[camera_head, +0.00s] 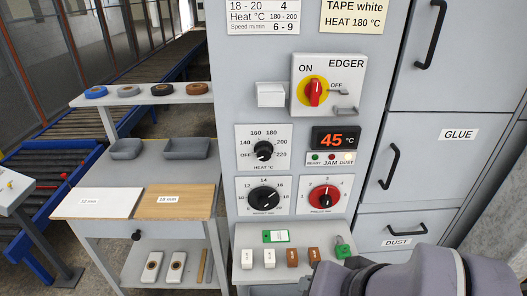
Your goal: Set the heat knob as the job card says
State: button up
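The heat knob (264,151) is a round black knob on a white dial plate (241,160) on the grey edger panel. Its scale runs from OFF through 140, 160, 180 and 200 to 220. Its pointer seems to be at the lower left near OFF, but is too small to read surely. The job card (352,16) above reads "TAPE white, HEAT 180 °C". A display (335,138) shows 45 °C in red. My gripper (318,272) is at the bottom, below and right of the knob and apart from it; its fingers are not clear.
A red switch (315,93) on yellow sits above, beside a bracket (346,110). Two more dials, a black knob (263,198) and a red knob (326,197), sit below. A shelf (250,276) with small blocks juts out at the bottom. Grey drawers (440,150) stand right.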

aim_at(264, 150)
jog(key=j+z, duration=0.3)
jog(key=j, duration=0.45)
jog(key=j+z, duration=0.3)
jog(key=j, duration=0.5)
